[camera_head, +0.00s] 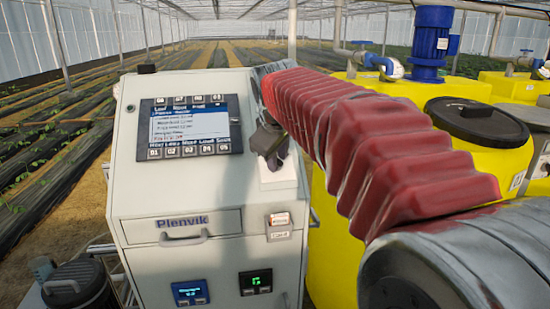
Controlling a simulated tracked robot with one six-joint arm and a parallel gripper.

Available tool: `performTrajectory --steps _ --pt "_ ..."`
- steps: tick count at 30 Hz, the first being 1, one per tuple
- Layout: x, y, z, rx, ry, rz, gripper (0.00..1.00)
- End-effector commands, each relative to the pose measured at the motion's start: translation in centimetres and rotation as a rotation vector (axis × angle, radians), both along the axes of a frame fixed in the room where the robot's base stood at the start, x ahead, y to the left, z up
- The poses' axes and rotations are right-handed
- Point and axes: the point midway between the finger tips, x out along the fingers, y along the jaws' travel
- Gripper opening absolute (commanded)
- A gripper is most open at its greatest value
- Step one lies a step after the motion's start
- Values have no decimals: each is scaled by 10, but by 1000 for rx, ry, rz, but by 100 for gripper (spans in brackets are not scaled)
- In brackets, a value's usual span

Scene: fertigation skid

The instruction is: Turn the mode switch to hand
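The light grey control cabinet (150,195) with the name Plenvik stands in the left half of the view. My arm, in a red ribbed sleeve, reaches from the lower right to the cabinet's right side. My dark gripper (270,150) is at its end, pointing down, just right of the display and in front of the panel. Whether its fingers are open or shut does not show. No mode switch is clearly visible; a pale plate or box (279,178) shows just below my gripper, and what lies behind the gripper is hidden. I cannot tell whether the gripper touches anything.
A lit display with buttons (190,127) is left of my gripper. Below are a small switch unit (279,222), a drawer handle (184,238), a blue meter (190,292) and a green-digit meter (256,282). Yellow tanks (480,160) and a blue pump (430,45) stand at right.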

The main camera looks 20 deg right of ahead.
Motion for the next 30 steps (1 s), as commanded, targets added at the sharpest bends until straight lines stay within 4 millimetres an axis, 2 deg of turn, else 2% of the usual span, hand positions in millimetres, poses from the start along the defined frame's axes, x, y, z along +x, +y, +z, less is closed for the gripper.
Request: performTrajectory --steps 4,15,30 --pt "0 0 0 0 0 0 24" --pt "0 0 0 0 1 0 0" --pt "0 0 -1 17 0 -20 0"
